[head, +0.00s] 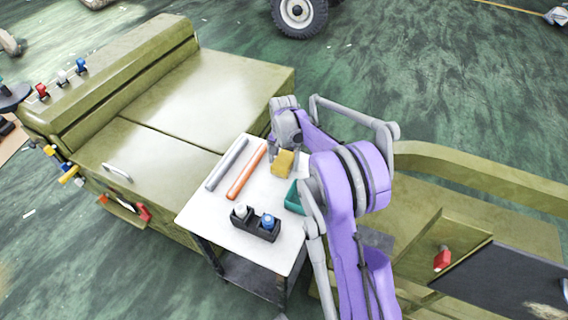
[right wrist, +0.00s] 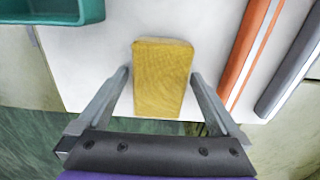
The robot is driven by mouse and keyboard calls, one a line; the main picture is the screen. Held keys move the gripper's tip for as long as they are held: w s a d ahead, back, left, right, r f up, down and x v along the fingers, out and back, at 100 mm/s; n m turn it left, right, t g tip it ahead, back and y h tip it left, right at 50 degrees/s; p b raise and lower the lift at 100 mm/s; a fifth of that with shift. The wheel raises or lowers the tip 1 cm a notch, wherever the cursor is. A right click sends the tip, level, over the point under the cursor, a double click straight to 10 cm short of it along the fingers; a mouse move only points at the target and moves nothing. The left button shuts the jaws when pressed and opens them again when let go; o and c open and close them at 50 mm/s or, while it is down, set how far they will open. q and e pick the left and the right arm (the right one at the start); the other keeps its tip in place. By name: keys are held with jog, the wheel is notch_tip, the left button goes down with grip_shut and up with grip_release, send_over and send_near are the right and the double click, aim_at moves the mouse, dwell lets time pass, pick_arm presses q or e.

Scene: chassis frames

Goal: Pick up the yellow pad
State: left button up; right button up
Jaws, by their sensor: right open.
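The yellow pad (head: 283,162) is a small block on the white top of a cart (head: 210,216), near its far right edge. In the right wrist view the yellow pad (right wrist: 162,78) lies between the two fingers of my right gripper (right wrist: 160,95), with a gap on each side. My right gripper (head: 276,146) is open and holds nothing. In the head view it stands at the pad's far left side, and the arm comes in from the right. My left gripper is not in view.
A teal bin (head: 293,199) stands close to the pad, beside my arm. An orange rod (head: 246,172) and a grey rod (head: 227,164) lie to its left. A black holder (head: 255,228) with two bottles stands at the front. Olive chassis panels (head: 200,100) border the cart.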

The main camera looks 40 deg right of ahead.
aim_at(284, 160)
jog(key=shift+c, duration=0.2)
jog(key=c, duration=1.1)
notch_tip(284, 160, up, 10)
jog(key=shift+r+p, duration=0.1)
jog(key=shift+p, duration=0.55)
jog(key=shift+c, duration=0.2)
jog(key=o, duration=0.8)
jog(key=c, duration=0.6)
jog(key=shift+c, duration=0.2)
